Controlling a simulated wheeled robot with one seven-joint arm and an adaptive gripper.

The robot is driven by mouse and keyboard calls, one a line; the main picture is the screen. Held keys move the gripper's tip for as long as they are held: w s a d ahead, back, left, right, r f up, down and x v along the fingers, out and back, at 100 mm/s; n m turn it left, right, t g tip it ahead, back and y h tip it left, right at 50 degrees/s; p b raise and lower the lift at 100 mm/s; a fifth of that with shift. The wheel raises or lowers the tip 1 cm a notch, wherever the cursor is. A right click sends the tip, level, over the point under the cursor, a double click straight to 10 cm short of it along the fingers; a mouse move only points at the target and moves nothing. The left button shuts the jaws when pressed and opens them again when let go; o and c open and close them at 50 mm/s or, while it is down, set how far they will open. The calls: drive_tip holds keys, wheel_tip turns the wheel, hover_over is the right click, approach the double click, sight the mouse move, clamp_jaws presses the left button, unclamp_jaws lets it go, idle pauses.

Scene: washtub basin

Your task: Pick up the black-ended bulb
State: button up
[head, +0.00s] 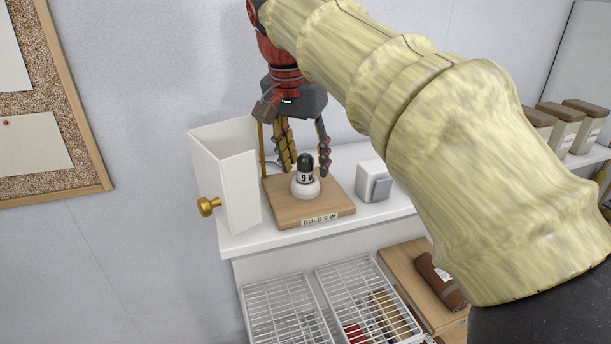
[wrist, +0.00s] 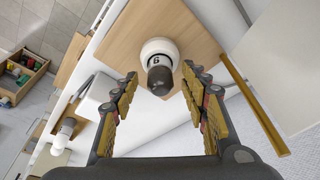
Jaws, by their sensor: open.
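The black-ended bulb (head: 306,184) stands upright on a wooden board (head: 335,205) labelled "BULB 9 W", its white globe down and its black end up. The bulb is marked "9 W". In the wrist view the bulb (wrist: 158,48) is at upper centre, its black end (wrist: 160,81) facing the camera. My gripper (head: 305,168) is open and points down over the bulb from behind. In the wrist view my gripper (wrist: 160,80) has one finger on each side of the black end, with visible gaps on both sides.
A white box-like piece (head: 228,178) with a brass knob (head: 208,206) stands left of the board. A thin brass bar (wrist: 254,105) is close to one finger. A white switch box (head: 374,182) stands right. Wire baskets (head: 283,307) lie below the white counter.

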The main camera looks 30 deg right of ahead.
drive_tip(key=c, duration=1.1)
clamp_jaws()
